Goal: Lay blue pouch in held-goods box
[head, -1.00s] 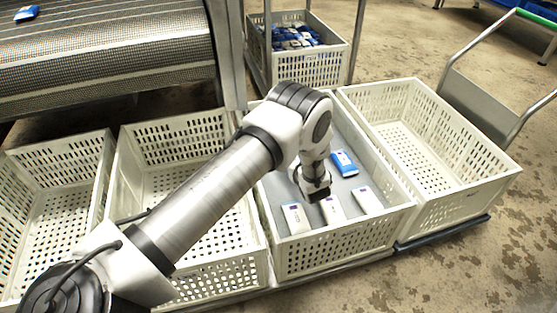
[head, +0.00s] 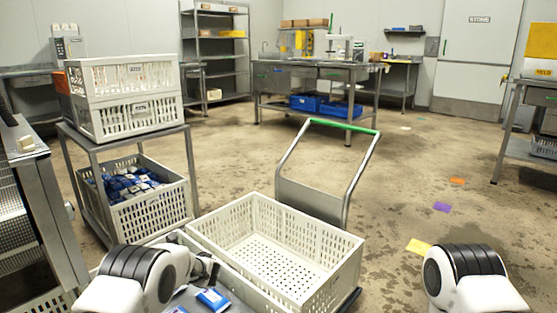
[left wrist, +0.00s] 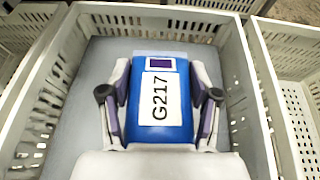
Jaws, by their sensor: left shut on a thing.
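In the left wrist view a blue pouch (left wrist: 183,128) with a white G217 label and a purple square lies between the fingers of my left gripper (left wrist: 160,97). The fingers are closed on its two sides. Behind it is the grey floor of a white crate (left wrist: 255,110); whether the pouch touches that floor cannot be told. In the head view a blue pouch (head: 212,298) shows at the bottom edge, in the grey-floored crate; I cannot tell if it is the held one.
An empty white crate (head: 303,228) stands right of the grey-floored one. A trolley with a green handle (head: 343,127) is behind it. A crate of blue pouches (head: 150,215) stands on a rack under stacked crates (head: 125,120). Open floor lies to the right.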

